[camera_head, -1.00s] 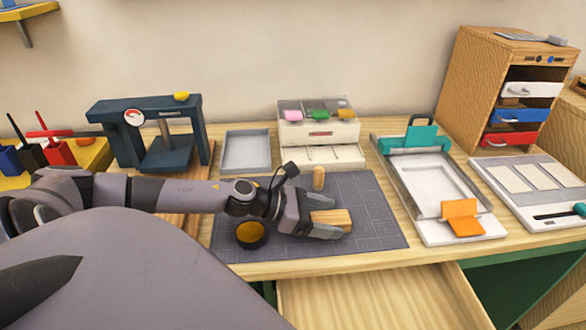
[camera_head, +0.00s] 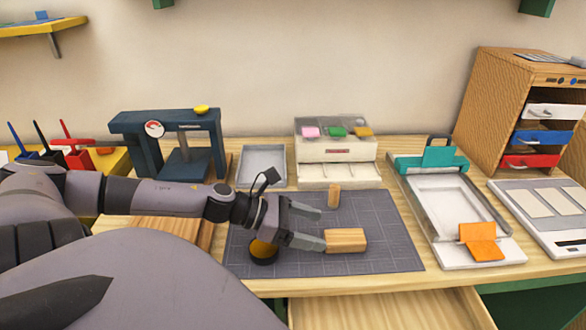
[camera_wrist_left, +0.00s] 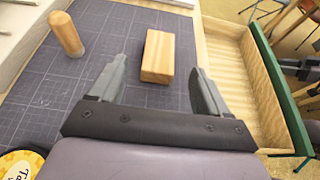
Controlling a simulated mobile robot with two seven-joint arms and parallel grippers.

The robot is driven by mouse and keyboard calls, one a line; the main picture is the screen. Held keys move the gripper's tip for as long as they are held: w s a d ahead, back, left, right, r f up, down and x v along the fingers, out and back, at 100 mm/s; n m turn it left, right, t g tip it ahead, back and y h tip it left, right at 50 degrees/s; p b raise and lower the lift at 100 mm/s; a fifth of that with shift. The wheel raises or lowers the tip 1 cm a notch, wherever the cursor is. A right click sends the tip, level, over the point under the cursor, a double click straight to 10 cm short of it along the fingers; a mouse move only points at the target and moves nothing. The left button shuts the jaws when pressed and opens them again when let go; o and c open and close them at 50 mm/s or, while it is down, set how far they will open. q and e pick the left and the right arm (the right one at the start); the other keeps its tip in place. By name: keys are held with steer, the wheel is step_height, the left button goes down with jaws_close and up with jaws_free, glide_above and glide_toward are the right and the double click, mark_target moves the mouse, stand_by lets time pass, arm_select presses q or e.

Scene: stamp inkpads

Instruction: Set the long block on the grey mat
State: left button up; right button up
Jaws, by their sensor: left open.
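The long block (camera_head: 346,240) is a light wooden bar lying on the grey mat (camera_head: 390,225). In the left wrist view the long block (camera_wrist_left: 158,56) lies flat beyond and between my fingertips, apart from them. My left gripper (camera_head: 315,227) is open and empty, just left of the block in the head view. It also shows in the left wrist view (camera_wrist_left: 160,80) with its fingers spread.
A small wooden peg (camera_head: 333,196) stands upright on the mat behind the block. A round yellow-topped tin (camera_head: 263,251) sits at the mat's left. A grey tray (camera_head: 261,166) and a stamp box (camera_head: 335,152) stand behind. An open drawer (camera_head: 400,310) juts out in front.

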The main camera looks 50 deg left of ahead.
arm_select(q)
steer(key=shift+s+a+r, duration=0.15)
steer(key=shift+s+a, duration=0.05)
steer(key=shift+s, duration=0.05)
steer(key=shift+p+v, duration=0.9)
steer(key=shift+v, duration=0.05)
steer(key=shift+s+a+r+p, duration=0.25)
steer(key=shift+s+a+p, duration=0.1)
steer(key=shift+s+a, duration=0.05)
arm_select(e)
steer(key=shift+s+d+r, duration=0.2)
steer(key=shift+d+r, duration=0.25)
steer(key=shift+r, duration=0.2)
steer(key=shift+a, duration=0.1)
